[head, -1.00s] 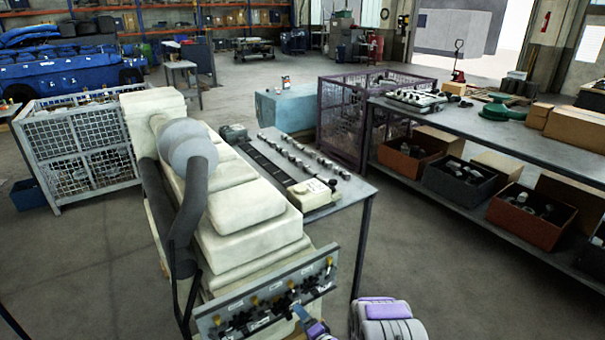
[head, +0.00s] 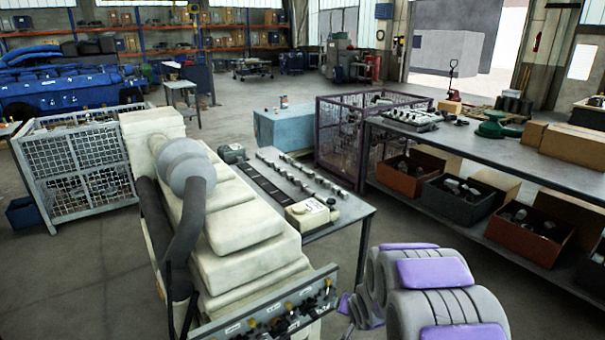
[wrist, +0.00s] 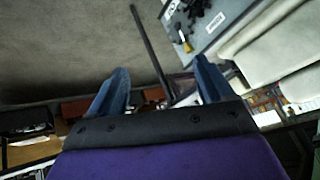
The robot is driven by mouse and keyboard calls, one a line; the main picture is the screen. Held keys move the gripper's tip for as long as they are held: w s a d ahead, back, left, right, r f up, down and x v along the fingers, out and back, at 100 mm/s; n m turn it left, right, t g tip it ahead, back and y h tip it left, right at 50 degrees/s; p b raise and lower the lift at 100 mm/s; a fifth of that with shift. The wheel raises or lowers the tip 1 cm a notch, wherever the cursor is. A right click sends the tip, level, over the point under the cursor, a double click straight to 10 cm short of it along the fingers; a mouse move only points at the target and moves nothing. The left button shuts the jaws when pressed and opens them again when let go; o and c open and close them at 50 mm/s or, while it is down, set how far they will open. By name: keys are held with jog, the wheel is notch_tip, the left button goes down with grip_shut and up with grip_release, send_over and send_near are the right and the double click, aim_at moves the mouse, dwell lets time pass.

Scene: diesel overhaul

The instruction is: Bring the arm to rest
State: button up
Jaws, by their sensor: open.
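My gripper (wrist: 160,82) shows in the wrist view with its two blue fingers spread apart and nothing between them. In the head view my grey and purple arm is at the bottom right, right of the panel with small valves (head: 285,318) on the near end of the cream engine (head: 245,230). The fingers cannot be made out clearly in the head view. In the wrist view a grey panel with dark and brass fittings (wrist: 213,30) is at the upper right, apart from the fingers.
A grey table (head: 345,212) with a row of parts stands just behind my arm. A long workbench (head: 540,165) with open boxes of parts (head: 525,243) on its lower shelf is at the right. A mesh crate (head: 80,165) stands at the left. The floor between table and workbench is clear.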

jog(key=s+d+r+n+g+h, duration=0.1)
jog(key=s+d+r+g, duration=0.1)
jog(key=s+r, duration=0.5)
jog(key=s+d+r+n+g+h, duration=0.15)
jog(key=s+r, duration=0.25)
jog(key=s, duration=0.6)
jog(key=s+a+r+g, duration=0.1)
jog(key=s+r+g, duration=0.1)
jog(key=s, duration=0.7)
jog(key=s+a+r+n+g+y, duration=0.1)
jog(key=s+r+g, duration=0.1)
jog(key=s, duration=0.7)
jog(key=s+a+r+n+g+y, duration=0.1)
jog(key=s+r+g, duration=0.1)
jog(key=s, duration=0.7)
jog(key=shift+s+a+r, duration=0.2)
jog(key=shift+a+r, duration=0.05)
jog(key=shift+r, duration=0.3)
